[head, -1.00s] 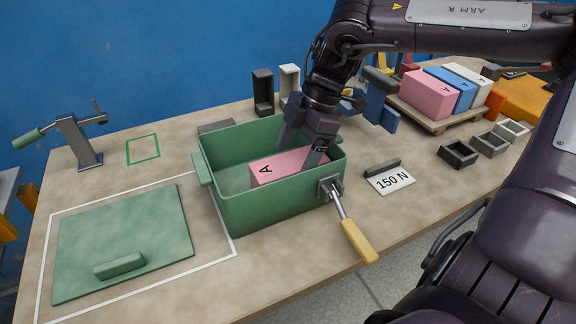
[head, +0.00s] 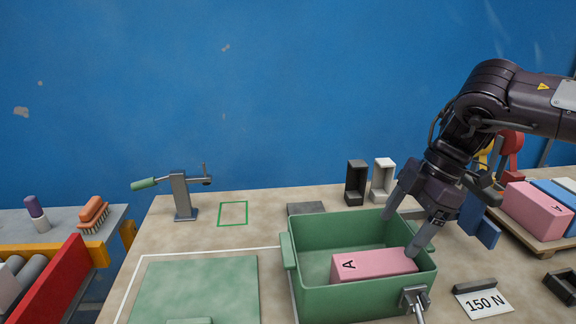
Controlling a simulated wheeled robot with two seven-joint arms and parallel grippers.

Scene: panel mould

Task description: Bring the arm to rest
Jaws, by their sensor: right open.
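My right gripper (head: 405,237) is open, with its fingers spread at the right end of the green mould box (head: 345,303). One finger reaches down by the back wall and the other by the right end of the pink block. The pink block (head: 365,267), marked A, lies inside the box towards its right side. I cannot tell whether a finger touches it. My right arm comes in from the right edge. My left gripper is not in view.
A green lid plate (head: 195,285) lies left of the box. A metal toggle clamp (head: 183,195) stands behind it, beside a green outlined square (head: 233,213). Black (head: 356,182) and white (head: 382,180) holders stand behind the box. A 150 N card (head: 483,303) lies to the right.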

